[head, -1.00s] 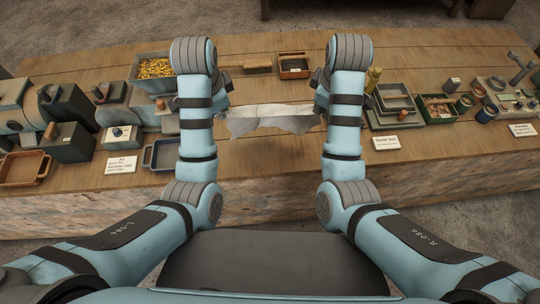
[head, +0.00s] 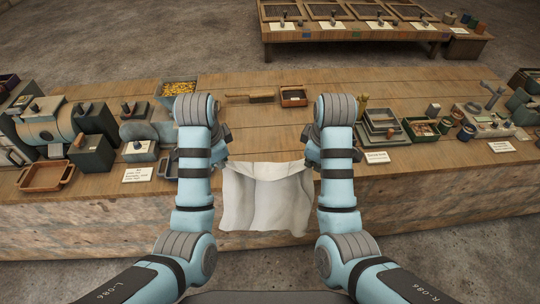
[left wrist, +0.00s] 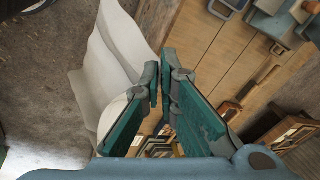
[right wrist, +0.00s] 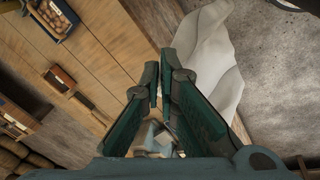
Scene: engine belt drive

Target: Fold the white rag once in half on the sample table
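The white rag (head: 265,200) hangs spread between my two grippers, in front of the near edge of the sample table (head: 262,140). Its top edge sags slightly and its lower part hangs in soft folds. My left gripper (head: 224,163) is shut on its upper left corner, and my right gripper (head: 312,161) is shut on its upper right corner. The rag also shows beside the fingers in the left wrist view (left wrist: 118,50) and the right wrist view (right wrist: 212,62). My wrists partly hide the gripped corners in the head view.
Bare tabletop lies behind the rag, with a brush (head: 250,97) and small dark box (head: 293,96) further back. Machines and an orange-brown tray (head: 46,176) stand left. Grey trays (head: 381,122) and a green box (head: 421,128) stand right. Another table (head: 345,30) is beyond.

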